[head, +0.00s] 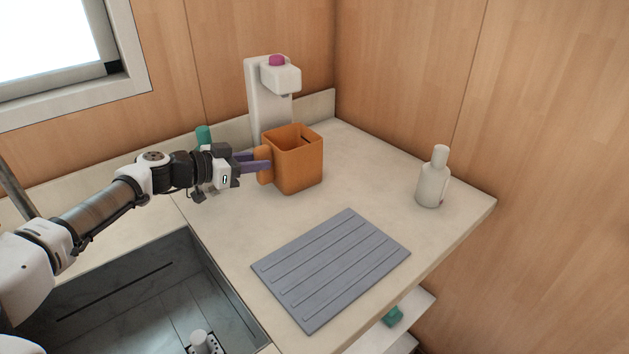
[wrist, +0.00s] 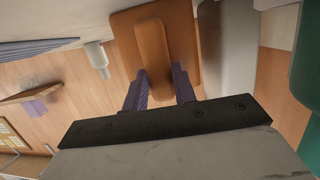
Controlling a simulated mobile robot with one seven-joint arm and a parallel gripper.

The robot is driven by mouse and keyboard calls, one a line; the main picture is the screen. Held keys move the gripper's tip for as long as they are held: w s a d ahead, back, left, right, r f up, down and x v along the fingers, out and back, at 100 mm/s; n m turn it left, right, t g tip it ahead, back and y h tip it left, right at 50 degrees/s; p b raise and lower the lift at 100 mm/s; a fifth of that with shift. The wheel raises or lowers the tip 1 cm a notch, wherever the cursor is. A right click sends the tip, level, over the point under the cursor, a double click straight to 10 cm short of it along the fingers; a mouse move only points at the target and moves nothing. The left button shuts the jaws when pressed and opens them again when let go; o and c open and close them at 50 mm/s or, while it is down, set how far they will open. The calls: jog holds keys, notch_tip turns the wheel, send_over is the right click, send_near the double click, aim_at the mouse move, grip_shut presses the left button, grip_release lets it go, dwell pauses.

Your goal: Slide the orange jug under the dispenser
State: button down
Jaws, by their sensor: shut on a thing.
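The orange jug (head: 298,166) is a square, open-topped vessel standing upright on the counter in the head view. Its handle (head: 264,165) points left toward my arm. My gripper (head: 262,164) is shut on this handle, with its purple fingers on either side of it. The wrist view shows the handle (wrist: 153,55) between the two fingers (wrist: 160,88), with the jug body (wrist: 185,40) behind. The white dispenser (head: 270,95) stands at the back, with a magenta button (head: 277,60) on top. The jug is in front of its column; whether it is directly under the spout I cannot tell.
A grey ridged mat (head: 331,268) lies in front on the counter (head: 378,190). A white bottle (head: 433,178) stands at the right. A teal object (head: 203,135) is behind my wrist. A sink (head: 130,300) opens at lower left. The counter between jug and bottle is clear.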

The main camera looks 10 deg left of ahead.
jog(key=shift+w+a, duration=0.55)
jog(key=shift+w, duration=0.15)
jog(key=c, duration=1.1)
grip_release()
jog(key=shift+o, duration=0.2)
